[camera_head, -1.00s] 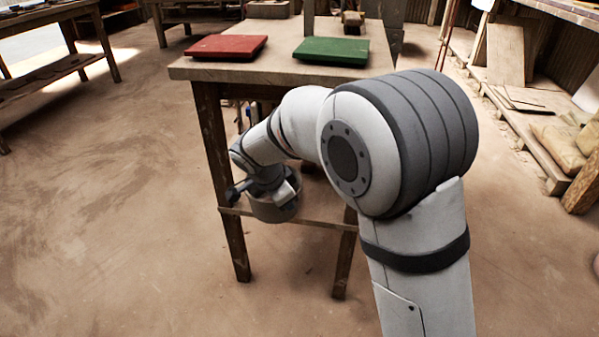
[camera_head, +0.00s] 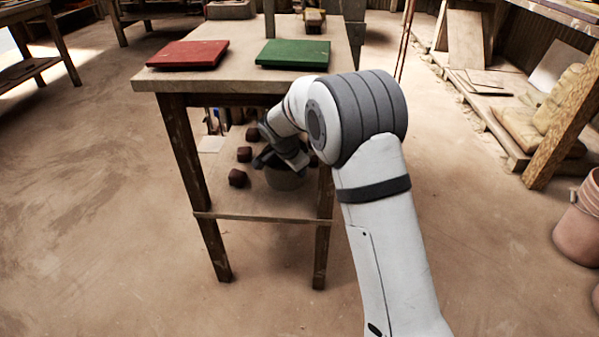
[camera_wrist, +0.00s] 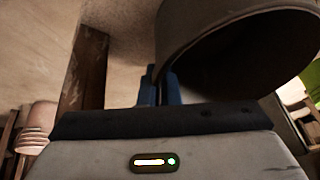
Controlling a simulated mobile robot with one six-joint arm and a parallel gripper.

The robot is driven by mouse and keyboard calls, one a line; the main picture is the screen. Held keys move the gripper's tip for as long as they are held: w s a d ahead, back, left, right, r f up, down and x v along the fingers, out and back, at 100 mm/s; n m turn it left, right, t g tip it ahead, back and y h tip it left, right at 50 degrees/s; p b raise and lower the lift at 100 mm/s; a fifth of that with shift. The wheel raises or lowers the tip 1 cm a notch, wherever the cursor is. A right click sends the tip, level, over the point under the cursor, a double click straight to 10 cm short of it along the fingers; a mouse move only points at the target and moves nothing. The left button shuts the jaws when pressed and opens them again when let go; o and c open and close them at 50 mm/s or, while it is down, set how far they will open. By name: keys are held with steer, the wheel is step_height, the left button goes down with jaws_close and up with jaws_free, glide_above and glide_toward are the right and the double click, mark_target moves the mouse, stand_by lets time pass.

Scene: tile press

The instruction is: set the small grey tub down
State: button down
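The small grey tub (camera_head: 287,180) is at my gripper (camera_head: 279,160), inside the table's frame over the lower shelf (camera_head: 262,205). In the wrist view the tub (camera_wrist: 185,22) fills the upper right, and its dark hollow shows. The two blue fingers of my gripper (camera_wrist: 160,78) are close together at the tub's left wall, shut on it.
Several dark brown lumps (camera_head: 238,178) lie on the shelf left of the tub. The table top (camera_head: 240,82) above carries a red plate (camera_head: 188,54) and a green plate (camera_head: 293,54). A front table leg (camera_head: 322,230) stands close to my arm. Pinkish buckets (camera_head: 578,220) stand at the right.

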mark_target(302, 182)
steer(key=shift+w+d, duration=0.15)
step_height(302, 182, down, 4)
steer(key=shift+r+b, duration=0.15)
steer(key=shift+b, duration=0.55)
steer(key=shift+r, duration=0.1)
steer(key=c, duration=2.1)
jaws_free()
steer(key=shift+f, duration=0.2)
steer(key=o, duration=0.5)
steer(key=shift+r, duration=0.1)
